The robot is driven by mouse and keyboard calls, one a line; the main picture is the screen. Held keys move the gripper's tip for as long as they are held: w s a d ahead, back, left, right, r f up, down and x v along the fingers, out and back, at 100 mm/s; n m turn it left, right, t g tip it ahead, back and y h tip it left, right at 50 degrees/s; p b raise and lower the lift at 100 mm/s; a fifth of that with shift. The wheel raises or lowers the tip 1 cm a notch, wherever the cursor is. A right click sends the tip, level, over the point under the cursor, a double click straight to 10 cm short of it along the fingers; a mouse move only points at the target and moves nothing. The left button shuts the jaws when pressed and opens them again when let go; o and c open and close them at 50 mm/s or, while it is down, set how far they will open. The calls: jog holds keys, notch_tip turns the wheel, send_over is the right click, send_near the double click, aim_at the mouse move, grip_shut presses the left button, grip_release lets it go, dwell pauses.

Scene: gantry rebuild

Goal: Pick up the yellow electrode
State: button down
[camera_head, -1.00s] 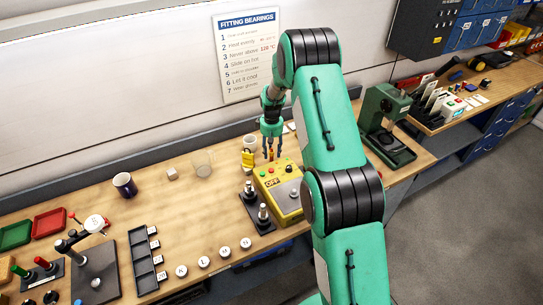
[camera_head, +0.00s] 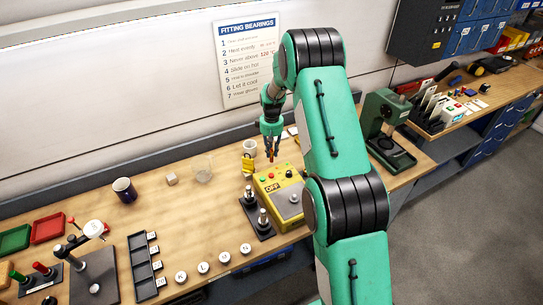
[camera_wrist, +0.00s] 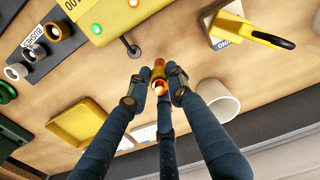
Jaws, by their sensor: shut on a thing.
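My gripper (camera_head: 271,147) is at the back of the bench, just behind the yellow box marked OFF (camera_head: 267,202). Its fingers are shut on the yellow electrode (camera_head: 271,158), which shows as a small orange-yellow piece pointing down. In the wrist view the electrode (camera_wrist: 158,74) sits between the fingertips (camera_wrist: 160,88), with a copper-coloured ring at its near end. The fingers hide part of it. I cannot tell whether its lower end touches the bench.
A green press (camera_head: 383,125) stands to the right.

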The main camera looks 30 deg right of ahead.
notch_tip(320, 180, up, 7)
jog(key=shift+f, duration=0.1)
